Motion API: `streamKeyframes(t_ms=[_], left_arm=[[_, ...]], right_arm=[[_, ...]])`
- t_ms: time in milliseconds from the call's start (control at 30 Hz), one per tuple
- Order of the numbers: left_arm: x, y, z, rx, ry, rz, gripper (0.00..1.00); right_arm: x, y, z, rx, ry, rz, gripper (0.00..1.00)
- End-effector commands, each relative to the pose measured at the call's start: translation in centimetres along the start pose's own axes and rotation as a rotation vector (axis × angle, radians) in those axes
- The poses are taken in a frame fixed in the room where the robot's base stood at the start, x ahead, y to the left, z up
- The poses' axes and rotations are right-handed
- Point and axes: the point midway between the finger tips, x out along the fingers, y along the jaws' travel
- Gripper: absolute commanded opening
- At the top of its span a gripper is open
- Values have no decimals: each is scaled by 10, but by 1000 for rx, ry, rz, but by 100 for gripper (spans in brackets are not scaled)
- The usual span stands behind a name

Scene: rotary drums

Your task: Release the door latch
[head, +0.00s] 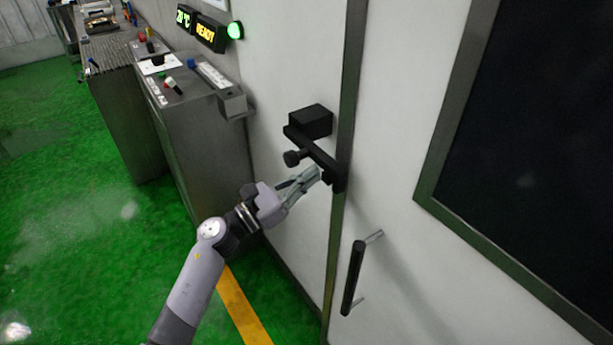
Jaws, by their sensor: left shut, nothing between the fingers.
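The door latch (311,150) is a black bar with a round knob on a black block, fixed to the white wall beside the door's metal edge strip. The bar slants down to the right and its lower end reaches across the strip. My left gripper (318,172) is shut and empty, with its fingertips just below the bar near its lower right end. I cannot tell whether they touch it. The white door (400,180) has a black vertical handle (353,278) and a dark window (540,150). My right gripper is not in view.
Grey metal cabinets (205,150) with small items on top stand along the wall at the left. A lit display reading READY (206,33) and a green lamp (235,30) are above. The green floor (80,240) is clear at the left, with a yellow stripe (243,310).

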Motion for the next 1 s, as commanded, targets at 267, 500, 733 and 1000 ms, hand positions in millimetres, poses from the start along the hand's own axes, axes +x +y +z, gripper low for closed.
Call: streamKeyframes(t_ms=[267,500,733,1000], left_arm=[[0,0,0,-1,-1,0,0],[2,0,6,-38,-1,10,0],[4,0,8,-71,0,17,0],[8,1,15,-127,-1,32,0]], right_arm=[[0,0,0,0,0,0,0],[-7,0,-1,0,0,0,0],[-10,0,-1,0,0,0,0],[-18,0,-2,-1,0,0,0]])
